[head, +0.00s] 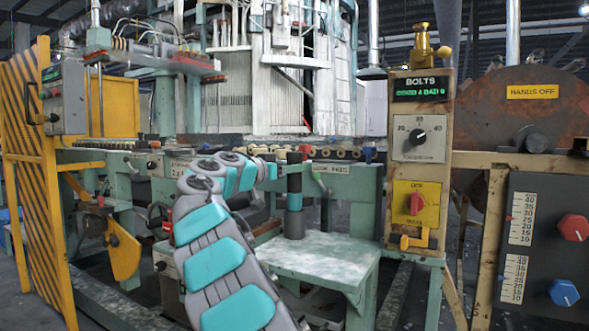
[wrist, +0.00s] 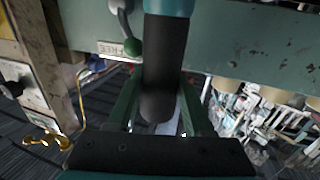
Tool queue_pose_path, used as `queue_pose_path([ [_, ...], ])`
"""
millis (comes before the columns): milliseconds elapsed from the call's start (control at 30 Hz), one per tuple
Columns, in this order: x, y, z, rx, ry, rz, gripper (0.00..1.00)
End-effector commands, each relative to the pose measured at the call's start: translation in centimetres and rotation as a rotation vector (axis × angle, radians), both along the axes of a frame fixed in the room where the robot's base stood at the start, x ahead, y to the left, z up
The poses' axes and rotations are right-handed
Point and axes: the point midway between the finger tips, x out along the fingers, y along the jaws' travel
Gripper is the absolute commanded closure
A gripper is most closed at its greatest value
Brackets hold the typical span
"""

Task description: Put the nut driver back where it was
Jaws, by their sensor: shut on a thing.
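The nut driver appears to be the thick cylinder (head: 294,202) with dark sections and a teal band, upright over the pale table (head: 330,250) in the head view. I cannot tell whether its lower end touches the table. In the wrist view the dark handle (wrist: 165,65) runs between the fingers, with a teal part at the top edge. My gripper (wrist: 158,92) is shut on this dark handle. In the head view my gripper is mostly hidden at the end of my grey and teal arm, just left of the cylinder.
A control post (head: 418,150) marked BOLTS stands right of the table. A green beam with a label plate (head: 331,168) runs behind the cylinder. A yellow striped gate (head: 40,180) is at far left. The table's right part is bare.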

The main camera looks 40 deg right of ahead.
Motion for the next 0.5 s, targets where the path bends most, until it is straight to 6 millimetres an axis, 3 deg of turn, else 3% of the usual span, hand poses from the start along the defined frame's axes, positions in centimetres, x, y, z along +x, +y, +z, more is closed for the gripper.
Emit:
queue_pose_path([
  [300, -0.06, 0.04, -0.20, -0.003, -0.002, 0.000, 1.00],
  [333, -0.02, 0.03, -0.31, -0.001, -0.002, 0.001, 0.47],
  [500, -0.01, 0.02, -0.35, -0.001, -0.001, 0.000, 0.28],
])
